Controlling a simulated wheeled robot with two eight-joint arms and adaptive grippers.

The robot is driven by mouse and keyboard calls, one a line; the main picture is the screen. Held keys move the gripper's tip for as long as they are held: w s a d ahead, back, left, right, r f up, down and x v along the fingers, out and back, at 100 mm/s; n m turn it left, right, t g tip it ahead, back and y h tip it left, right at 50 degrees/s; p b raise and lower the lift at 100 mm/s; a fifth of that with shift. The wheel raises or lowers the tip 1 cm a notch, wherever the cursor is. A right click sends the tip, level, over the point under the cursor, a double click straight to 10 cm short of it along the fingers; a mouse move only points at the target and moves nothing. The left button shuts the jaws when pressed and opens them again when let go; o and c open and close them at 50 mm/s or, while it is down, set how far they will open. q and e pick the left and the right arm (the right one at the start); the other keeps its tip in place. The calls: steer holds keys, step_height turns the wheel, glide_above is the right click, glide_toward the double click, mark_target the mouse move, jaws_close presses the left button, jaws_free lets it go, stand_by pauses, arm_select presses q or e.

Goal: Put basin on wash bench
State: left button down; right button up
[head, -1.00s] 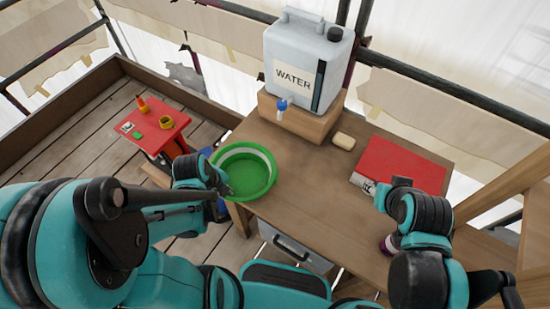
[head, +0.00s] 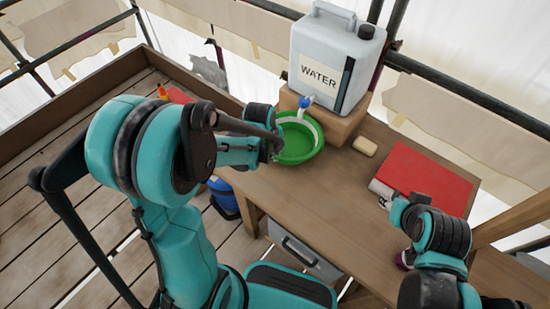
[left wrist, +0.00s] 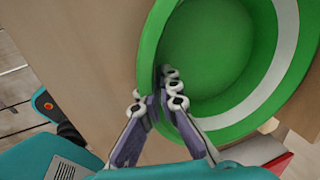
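The green basin (head: 300,146) with a white band is over the back of the wooden wash bench (head: 310,208), under the tap of the water container. My left gripper (head: 276,144) is at its left rim. In the left wrist view, the gripper's fingers (left wrist: 165,112) are closed on the rim of the basin (left wrist: 212,50), one inside and one outside. I cannot tell whether the basin's bottom touches the bench. My right gripper (head: 398,210) is near the right front of the bench, beside the red book; its fingers are not clear.
A white water container (head: 332,62) with a blue tap stands on a wooden block (head: 345,125). A soap bar (head: 365,146) and a red book (head: 428,178) lie to the right. The bench middle is clear.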

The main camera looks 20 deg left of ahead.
arm_select(q)
steer(key=shift+f, duration=0.7)
arm_select(e)
steer(key=shift+f, duration=0.4)
arm_select(q)
steer(key=shift+f, duration=0.15)
steer(key=c, duration=1.7)
jaws_free()
arm_select(e)
steer(key=shift+f, duration=0.1)
